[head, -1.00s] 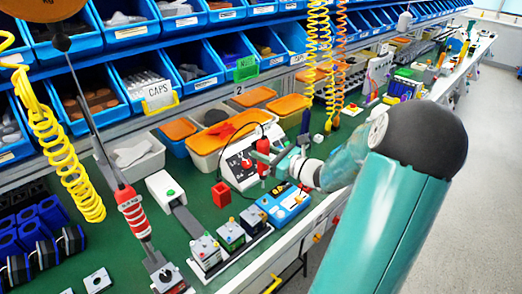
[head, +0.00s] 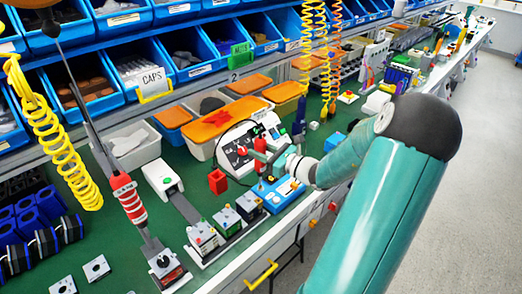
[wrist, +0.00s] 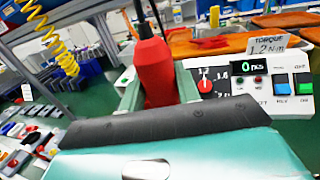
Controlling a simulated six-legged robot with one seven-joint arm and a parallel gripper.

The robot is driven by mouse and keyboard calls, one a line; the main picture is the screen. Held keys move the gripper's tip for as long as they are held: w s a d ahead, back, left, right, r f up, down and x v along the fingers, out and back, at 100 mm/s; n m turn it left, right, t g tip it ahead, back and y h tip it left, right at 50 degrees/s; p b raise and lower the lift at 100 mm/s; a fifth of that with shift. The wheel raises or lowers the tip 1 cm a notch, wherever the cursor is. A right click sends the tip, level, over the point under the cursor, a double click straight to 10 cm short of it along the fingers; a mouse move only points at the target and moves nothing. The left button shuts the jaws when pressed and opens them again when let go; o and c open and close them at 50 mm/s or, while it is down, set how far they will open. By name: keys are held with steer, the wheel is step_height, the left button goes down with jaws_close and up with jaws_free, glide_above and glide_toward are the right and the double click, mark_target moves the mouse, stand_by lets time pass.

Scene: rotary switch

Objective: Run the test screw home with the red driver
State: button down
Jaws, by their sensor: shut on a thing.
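The red driver (head: 260,147) is upright in my gripper (head: 268,160), which is shut on its body. In the wrist view the red driver (wrist: 154,72) fills the space between the finger pads, with a dark cable at its top. In the head view its lower end is just above or at the blue test block (head: 280,195). Whether the bit touches a screw is too small to tell, and the test screw cannot be made out. Behind stands the white torque controller (head: 237,148); in the wrist view its display (wrist: 253,67) reads 0 pcs, beside a red dial.
Another red-and-white driver (head: 129,202) hangs at the left above a small block. Small switch units (head: 226,220) stand left of the blue block, and a red cup (head: 217,181) behind. Orange-lidded bins (head: 218,122) and blue shelf bins line the back. A yellow coiled hose hangs left.

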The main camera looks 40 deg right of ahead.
steer(key=shift+f, duration=1)
stand_by(3.5)
steer(key=shift+r, duration=2.3)
